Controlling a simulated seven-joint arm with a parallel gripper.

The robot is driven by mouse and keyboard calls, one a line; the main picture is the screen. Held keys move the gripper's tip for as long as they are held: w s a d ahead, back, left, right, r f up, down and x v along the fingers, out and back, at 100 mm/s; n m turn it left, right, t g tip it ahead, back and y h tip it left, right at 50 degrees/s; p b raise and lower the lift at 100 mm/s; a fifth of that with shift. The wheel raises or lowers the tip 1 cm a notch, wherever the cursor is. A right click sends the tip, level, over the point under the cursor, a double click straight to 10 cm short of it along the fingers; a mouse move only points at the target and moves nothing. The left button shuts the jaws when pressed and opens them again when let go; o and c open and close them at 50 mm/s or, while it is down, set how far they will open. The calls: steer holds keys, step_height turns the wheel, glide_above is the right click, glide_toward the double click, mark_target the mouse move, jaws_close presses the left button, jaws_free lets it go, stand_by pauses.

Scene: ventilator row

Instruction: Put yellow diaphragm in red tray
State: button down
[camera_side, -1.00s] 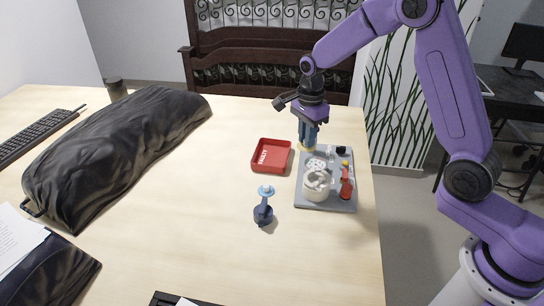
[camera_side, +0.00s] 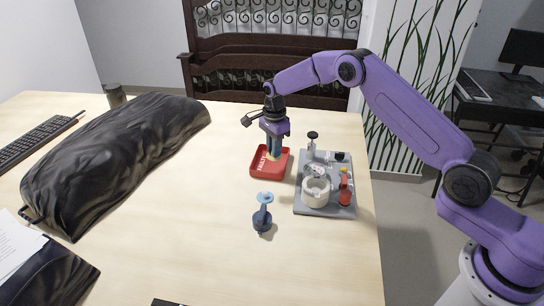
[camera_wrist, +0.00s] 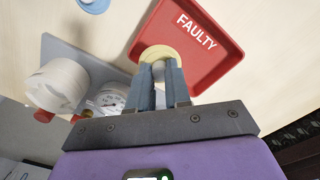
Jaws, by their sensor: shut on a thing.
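The red tray (camera_side: 258,172) stands on the table left of the grey board, and it also shows in the wrist view (camera_wrist: 228,55) with the word FAULTY on its floor. My gripper (camera_side: 272,152) is over the tray, pointing down. In the wrist view my gripper (camera_wrist: 164,75) is shut on the yellow diaphragm (camera_wrist: 152,52), a pale yellow disc at the fingertips. The disc appears over the tray's edge area; I cannot tell whether it touches the tray. In the side view the diaphragm is mostly hidden by the fingers.
A grey board (camera_side: 312,210) with a white cylinder (camera_side: 316,192), a gauge and a red part (camera_side: 346,190) stands right of the tray. A dark blue stand with a light blue disc (camera_side: 265,197) is in front. A black covered bundle (camera_side: 115,150) lies left. Table between is clear.

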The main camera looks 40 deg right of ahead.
steer(key=shift+w+a+f, duration=0.1)
steer(key=shift+w+f, duration=0.4)
steer(key=shift+f, duration=1.6)
steer(key=shift+f, duration=0.6)
steer(key=c, duration=1.1)
jaws_free()
